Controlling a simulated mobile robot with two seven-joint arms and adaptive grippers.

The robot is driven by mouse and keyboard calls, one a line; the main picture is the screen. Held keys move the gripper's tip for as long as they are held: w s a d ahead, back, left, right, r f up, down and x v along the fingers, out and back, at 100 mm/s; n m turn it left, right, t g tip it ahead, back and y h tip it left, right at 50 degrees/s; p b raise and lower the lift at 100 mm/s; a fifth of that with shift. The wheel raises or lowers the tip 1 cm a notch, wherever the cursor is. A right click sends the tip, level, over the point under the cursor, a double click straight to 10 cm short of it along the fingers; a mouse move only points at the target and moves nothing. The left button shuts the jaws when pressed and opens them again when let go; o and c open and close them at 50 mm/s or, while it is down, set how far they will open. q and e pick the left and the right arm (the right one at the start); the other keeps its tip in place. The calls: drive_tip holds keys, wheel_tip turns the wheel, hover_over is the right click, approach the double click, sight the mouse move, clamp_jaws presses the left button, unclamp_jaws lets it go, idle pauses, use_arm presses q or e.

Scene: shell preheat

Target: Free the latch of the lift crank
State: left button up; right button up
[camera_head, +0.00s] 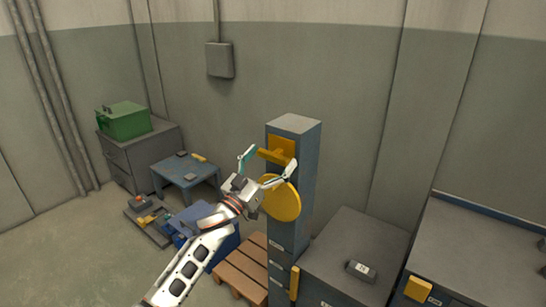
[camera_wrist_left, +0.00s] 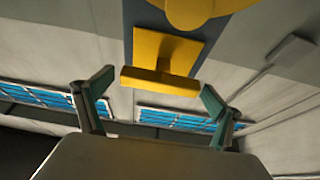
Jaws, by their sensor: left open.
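A blue-grey column (camera_head: 295,127) stands against the wall. Its upper front carries a yellow plate (camera_head: 284,145) with a yellow T-shaped bar (camera_head: 268,155), seemingly the latch. A yellow round disc (camera_head: 284,203), seemingly the crank's, sits just below. My left gripper (camera_head: 272,155) is open in front of the column, its fingers spread to either side of the bar. In the left wrist view the yellow bar (camera_wrist_left: 160,82) lies crosswise between the two fingertips, with gaps at both ends. The disc (camera_wrist_left: 195,12) is at that view's top edge. My right gripper is not in view.
A wooden pallet (camera_head: 240,272) lies at the column's foot. A grey cabinet (camera_head: 350,250) stands close on the right, with a small dark box (camera_head: 361,270) on it. A blue table (camera_head: 185,174) and a green box (camera_head: 124,121) are at the left. Open floor lies front left.

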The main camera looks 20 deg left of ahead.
use_arm(q)
drive_tip(key=shift+w+d+r, duration=0.1)
drive_tip(key=shift+w, duration=0.15)
drive_tip(key=c, duration=1.1)
